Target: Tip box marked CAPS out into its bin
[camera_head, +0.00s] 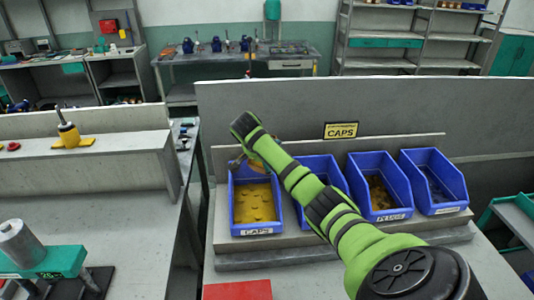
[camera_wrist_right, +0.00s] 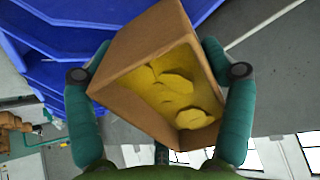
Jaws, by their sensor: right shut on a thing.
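The open cardboard box (camera_wrist_right: 125,67) fills the middle of the right wrist view. Several yellow caps (camera_wrist_right: 177,84) show inside it. My right gripper (camera_wrist_right: 158,80) is shut on the box, one finger on each side. The box looks tilted; its marking is not visible. In the head view my right arm reaches across to the CAPS bin (camera_head: 257,230), the leftmost blue bin, which has yellow caps (camera_head: 254,202) inside. The right gripper is mostly hidden behind the arm near that bin's back edge. My left gripper is not in view.
More blue bins (camera_head: 432,180) stand to the right in the same row, partly behind my arm. A yellow CAPS sign (camera_head: 341,130) is on the grey panel (camera_head: 420,110) behind. A red object (camera_head: 237,290) lies in front. A bench (camera_head: 140,215) stands left across a gap.

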